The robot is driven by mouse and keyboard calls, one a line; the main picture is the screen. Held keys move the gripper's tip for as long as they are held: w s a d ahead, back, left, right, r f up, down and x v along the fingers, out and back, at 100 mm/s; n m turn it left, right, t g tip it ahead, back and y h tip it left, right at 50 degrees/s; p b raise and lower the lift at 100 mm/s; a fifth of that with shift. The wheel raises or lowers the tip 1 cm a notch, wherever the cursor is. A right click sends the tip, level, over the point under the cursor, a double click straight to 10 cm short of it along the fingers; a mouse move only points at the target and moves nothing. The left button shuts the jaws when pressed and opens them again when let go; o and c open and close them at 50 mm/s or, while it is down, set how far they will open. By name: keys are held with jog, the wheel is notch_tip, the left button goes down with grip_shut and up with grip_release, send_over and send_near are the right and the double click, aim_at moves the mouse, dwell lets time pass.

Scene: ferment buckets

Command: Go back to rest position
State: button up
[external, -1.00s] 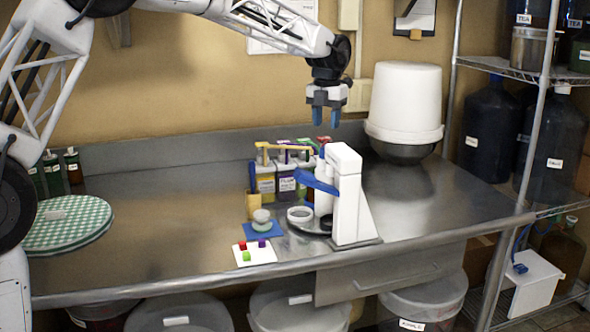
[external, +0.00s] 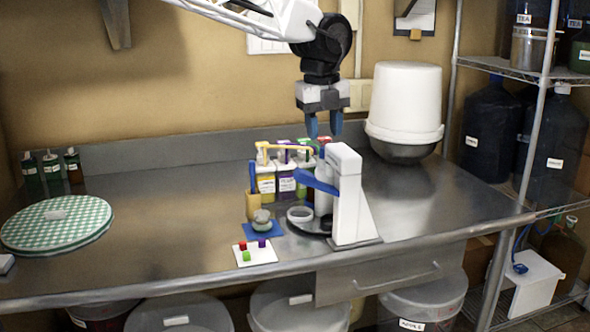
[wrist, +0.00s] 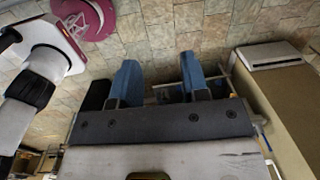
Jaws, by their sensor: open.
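My gripper (external: 324,128) hangs with its blue fingers pointing down above the bench, behind and above the white dispenser machine (external: 346,200) with a blue lever. The fingers are apart with nothing between them. In the wrist view my gripper (wrist: 158,80) also shows two separated blue fingers with a tiled surface beyond. The steel bench (external: 160,235) lies below the gripper.
Labelled bottles (external: 285,180) stand behind the machine. A white tray with coloured cubes (external: 255,257) and a small jar on a blue mat (external: 262,230) are in front. A white bucket (external: 405,100) stands right of the gripper. A checkered round cloth (external: 60,225) lies left; the bench's left-middle is clear.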

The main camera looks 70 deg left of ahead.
jog(key=s+d+n, duration=0.4)
jog(key=s+d, duration=0.3)
jog(key=d, duration=0.2)
jog(key=s+d+f+n, duration=0.3)
jog(key=s+d+n, duration=0.1)
jog(key=s, duration=0.5)
jog(key=s+d+f+n+t, duration=0.1)
jog(key=s+d+f+n, duration=0.2)
jog(key=s+d+n, duration=0.2)
jog(key=s+d+f+n, duration=0.3)
jog(key=s+d, duration=0.5)
jog(key=s, duration=0.4)
jog(key=shift+s+f+n+t+h, duration=0.15)
jog(key=shift+s+n+t+h, duration=0.15)
jog(key=shift+n, duration=0.4)
